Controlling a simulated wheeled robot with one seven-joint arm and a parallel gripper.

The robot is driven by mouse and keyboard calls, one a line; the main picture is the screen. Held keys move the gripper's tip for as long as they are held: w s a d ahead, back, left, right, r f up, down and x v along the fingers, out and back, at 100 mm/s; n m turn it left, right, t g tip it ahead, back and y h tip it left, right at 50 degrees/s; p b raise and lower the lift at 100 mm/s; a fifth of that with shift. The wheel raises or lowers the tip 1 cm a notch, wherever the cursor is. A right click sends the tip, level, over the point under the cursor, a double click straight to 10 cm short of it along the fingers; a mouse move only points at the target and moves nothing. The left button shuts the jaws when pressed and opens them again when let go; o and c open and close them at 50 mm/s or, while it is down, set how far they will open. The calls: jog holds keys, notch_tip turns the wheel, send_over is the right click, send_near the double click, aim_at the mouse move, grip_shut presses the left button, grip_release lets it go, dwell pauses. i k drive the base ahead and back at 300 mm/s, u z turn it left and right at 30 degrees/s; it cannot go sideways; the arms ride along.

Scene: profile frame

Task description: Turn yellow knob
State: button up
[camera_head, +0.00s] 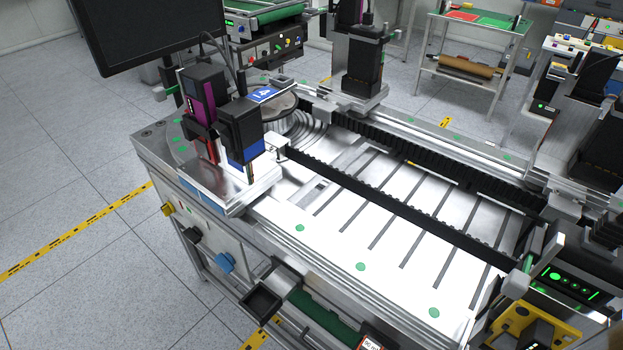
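The yellow knob (167,209) is small and sits at the left end of the front panel (210,232) of the metal machine, just below the table edge. A black knob (191,235) and a blue knob (225,263) follow it to the right along the same panel. The yellow knob is too small here to tell its turn angle. I cannot make out my gripper anywhere in this view, and nothing is seen touching the knob.
A black open box-shaped part (262,303) juts out from the machine front, right of the knobs. A dark monitor (150,30) hangs over the machine's back left. The tiled floor (80,190) left of the panel is clear, crossed by yellow tape (75,233).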

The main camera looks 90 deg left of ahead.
aim_at(167, 209)
jog(key=u, duration=4.1)
jog(key=i, duration=0.45)
jog(key=u, duration=0.8)
jog(key=i, duration=1)
jog(key=z, duration=0.45)
jog(key=i, duration=0.65)
jog(key=z, duration=0.4)
